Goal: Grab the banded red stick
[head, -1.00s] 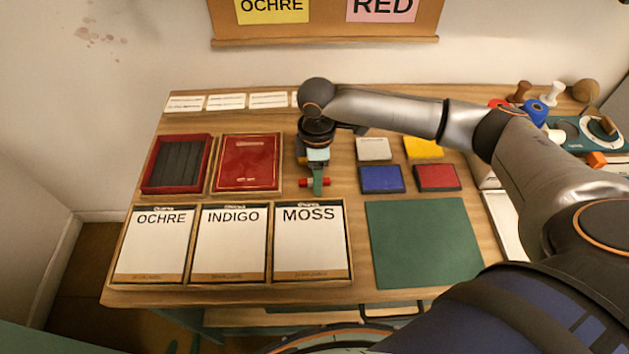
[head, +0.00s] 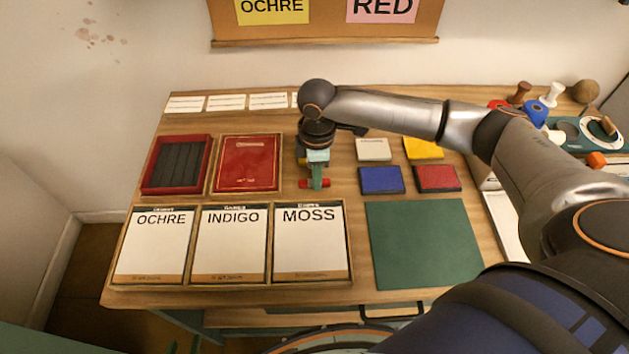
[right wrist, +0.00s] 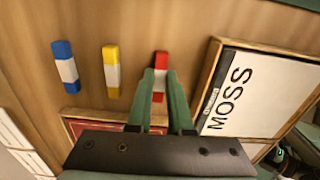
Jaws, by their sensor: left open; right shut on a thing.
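The banded red stick (head: 305,184) lies crosswise between the fingers of my right gripper (head: 317,182), at the table's middle. In the right wrist view the stick (right wrist: 161,60) has red ends and a pale middle. The green fingers of the right gripper (right wrist: 160,98) are shut on it, hiding part of its sides. A yellow banded stick (right wrist: 111,70) and a blue banded stick (right wrist: 65,66) lie apart from it. In the head view my arm mostly hides these two. The tips of my left gripper (head: 185,347) barely show at the bottom edge, apart and empty.
The MOSS card (head: 311,250) lies just in front of the stick. A red box lid (head: 248,163) is left of it. Blue (head: 381,180) and red (head: 438,178) pads are to the right. A green mat (head: 425,243) lies bare at the front right.

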